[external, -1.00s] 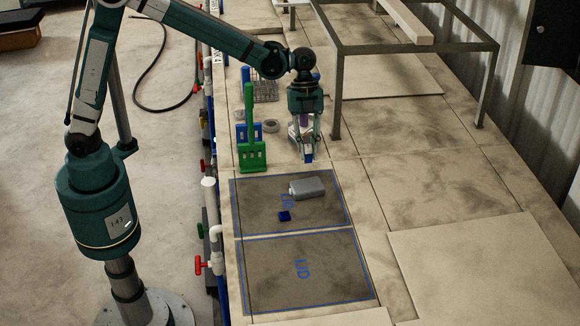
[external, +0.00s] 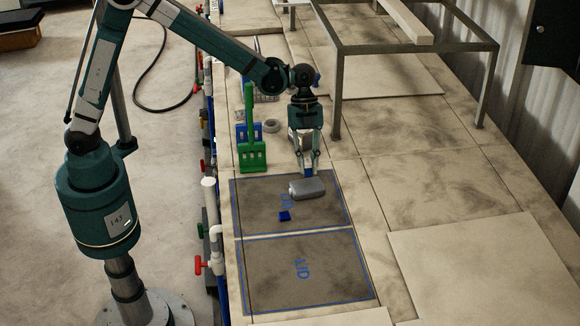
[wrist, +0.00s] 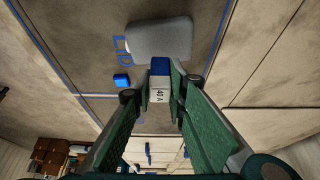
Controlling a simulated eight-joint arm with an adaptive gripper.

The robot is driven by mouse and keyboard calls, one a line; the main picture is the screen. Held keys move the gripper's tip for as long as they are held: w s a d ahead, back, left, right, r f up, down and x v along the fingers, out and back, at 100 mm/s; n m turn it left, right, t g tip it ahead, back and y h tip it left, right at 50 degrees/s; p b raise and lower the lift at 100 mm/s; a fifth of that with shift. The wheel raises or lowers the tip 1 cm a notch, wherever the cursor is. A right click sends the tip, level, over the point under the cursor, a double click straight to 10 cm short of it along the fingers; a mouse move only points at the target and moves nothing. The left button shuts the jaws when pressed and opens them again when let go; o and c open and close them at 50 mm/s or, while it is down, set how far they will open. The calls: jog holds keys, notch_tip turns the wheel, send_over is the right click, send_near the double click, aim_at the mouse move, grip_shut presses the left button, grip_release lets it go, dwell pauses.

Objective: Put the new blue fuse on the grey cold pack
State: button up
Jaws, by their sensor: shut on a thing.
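My gripper (external: 308,170) is shut on a blue fuse with a white part marked "40 A" (wrist: 160,82). The fuse's blue end (external: 309,174) points down. The grey cold pack (external: 307,189) lies flat on the far dark lid panel; it also shows in the wrist view (wrist: 160,39). The held fuse is above the far edge of the pack in the external view; I cannot tell the exact gap. A small blue block (external: 284,216) lies apart on the same panel, left of and nearer than the pack.
A green upright holder (external: 251,155), a blue holder and a grey ring (external: 272,126) stand behind, to the left. A metal frame table (external: 415,48) stands at the back right. The nearer lid panel (external: 320,275) is clear. Pipes and red valves line the left edge.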

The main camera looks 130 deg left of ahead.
aim_at(307, 174)
jog(key=shift+f, duration=2.1)
jog(key=shift+f, duration=0.2)
jog(key=o, duration=0.9)
jog(key=shift+r+p, duration=0.3)
jog(key=shift+p, duration=0.05)
jog(key=b+v, duration=0.1)
jog(key=v, duration=1.1)
jog(key=shift+d, duration=0.15)
